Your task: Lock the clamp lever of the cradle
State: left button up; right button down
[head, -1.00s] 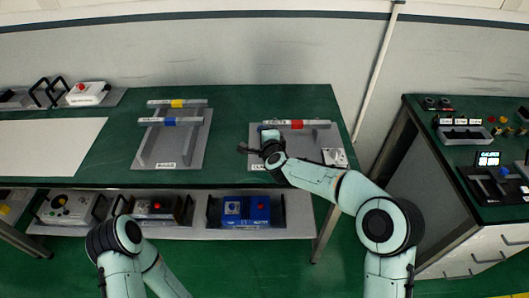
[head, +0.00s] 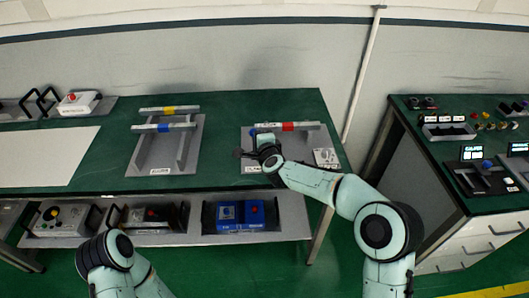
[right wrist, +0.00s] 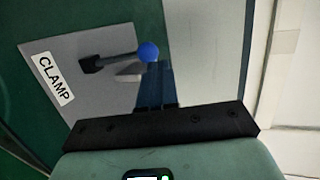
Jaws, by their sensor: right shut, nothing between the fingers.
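The cradle is a grey plate (head: 292,152) at the right end of the green bench, with a bar with a red band (head: 287,127) across its back. In the right wrist view the clamp lever is a dark arm with a blue ball knob (right wrist: 149,51), pivoted on a black block at its left, beside the CLAMP label (right wrist: 53,78). My right gripper (right wrist: 154,78) is shut and empty, its fingertips just below the knob in that view; I cannot tell whether they touch it. In the head view my right wrist covers the lever area. My left gripper is not in view.
A second rack with yellow and blue banded bars (head: 167,150) stands to the left. A white card (head: 326,158) lies at the plate's right. The lower shelf holds several devices, including a blue box (head: 240,216). A control console (head: 470,150) stands far right.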

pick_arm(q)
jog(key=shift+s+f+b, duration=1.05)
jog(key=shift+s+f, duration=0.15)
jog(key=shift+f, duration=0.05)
pick_arm(e)
jog(key=r+v, duration=0.1)
jog(key=v, duration=0.9)
jog(key=shift+r, duration=0.5)
jog(key=s+d+f+n+g, duration=0.2)
jog(key=s+f, duration=0.2)
jog(key=f, duration=0.7)
jog(key=s+d+f+n+g, duration=0.2)
jog(key=s+f, duration=0.2)
jog(key=f, duration=0.6)
jog(key=s+d+f+n+g, duration=0.2)
jog(key=s+f+g, duration=0.1)
jog(key=f, duration=0.8)
jog(key=s+f+n+g, duration=0.2)
jog(key=s+f, duration=0.3)
jog(key=s, duration=0.5)
jog(key=s+d+f+n+g, duration=0.1)
jog(key=s+f, duration=0.4)
jog(key=s, duration=0.6)
jog(key=s+d+f+n+g, duration=0.1)
jog(key=s+f+n+g, duration=0.2)
jog(key=s, duration=0.8)
notch_tip(320, 180, down, 3)
jog(key=shift+r+g+y, duration=0.15)
jog(key=shift+g+y, duration=0.15)
jog(key=shift+g, duration=0.8)
